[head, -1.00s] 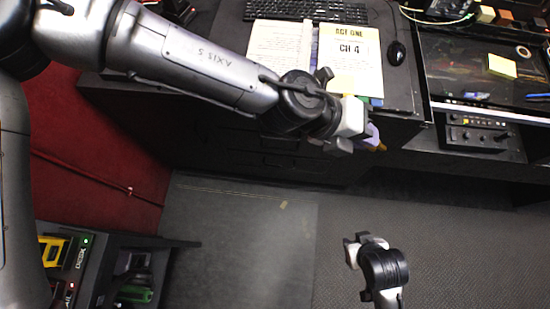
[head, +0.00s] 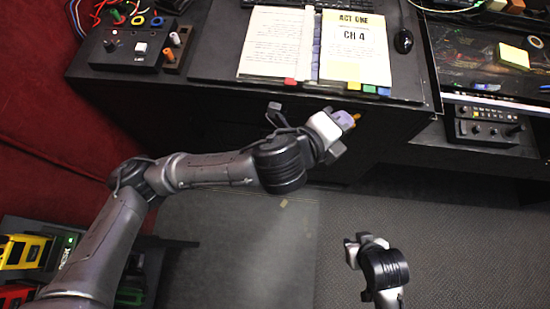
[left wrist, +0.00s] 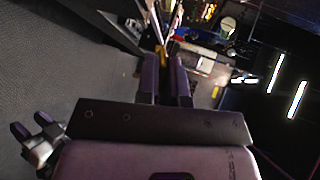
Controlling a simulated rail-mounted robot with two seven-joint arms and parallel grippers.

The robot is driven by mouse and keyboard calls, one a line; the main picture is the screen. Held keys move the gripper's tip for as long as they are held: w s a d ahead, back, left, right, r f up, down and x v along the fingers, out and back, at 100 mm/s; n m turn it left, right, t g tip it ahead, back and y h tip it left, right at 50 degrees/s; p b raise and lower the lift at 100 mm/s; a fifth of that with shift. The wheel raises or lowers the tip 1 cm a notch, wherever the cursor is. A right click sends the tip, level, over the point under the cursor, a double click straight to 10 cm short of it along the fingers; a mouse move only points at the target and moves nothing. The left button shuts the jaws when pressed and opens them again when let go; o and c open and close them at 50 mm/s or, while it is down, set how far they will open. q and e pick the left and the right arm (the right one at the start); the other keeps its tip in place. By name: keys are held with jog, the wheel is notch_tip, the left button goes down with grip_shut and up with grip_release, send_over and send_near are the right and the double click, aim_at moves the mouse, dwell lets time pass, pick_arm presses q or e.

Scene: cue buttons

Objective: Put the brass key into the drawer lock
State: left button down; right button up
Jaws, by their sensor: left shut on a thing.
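My left gripper (head: 349,119) is in front of the dark desk's front face, below the booklets. It is shut on a small brass-yellow piece, the brass key (head: 357,115), which pokes out past the fingertips. In the left wrist view the key (left wrist: 163,56) shows as a yellow bit between the two purple fingers (left wrist: 166,78). The drawer lock cannot be made out on the dark desk front (head: 390,140). My right gripper (head: 358,249) is low over the grey floor, away from the desk. Its fingertips (left wrist: 31,126) stand apart in the left wrist view, with nothing between them.
An open booklet (head: 275,45) and a "CH 4" script (head: 354,50) lie on the desktop. A switch box (head: 127,50) stands at the left, a knob panel (head: 485,128) at the right. A shelf with coloured boxes (head: 22,250) is at lower left. The grey floor is clear.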

pick_arm(q)
jog(key=a+f+n+t+y+b, duration=0.4)
jog(key=a+f+n+y+b, duration=0.15)
jog(key=f, duration=0.75)
jog(key=a+f+n+t+y+b, duration=0.45)
jog(key=a+f+y, duration=0.2)
jog(key=f, duration=0.65)
jog(key=w+h, duration=0.1)
jog(key=w, duration=0.8)
jog(key=shift+d+b, duration=0.3)
jog(key=shift+b, duration=0.15)
jog(key=shift+w, duration=0.2)
jog(key=shift+s+a+n, duration=0.1)
jog(key=shift+s+n, duration=0.05)
jog(key=shift+n, duration=0.15)
jog(key=shift+w, duration=0.2)
dwell(0.7)
jog(key=shift+w, duration=0.2)
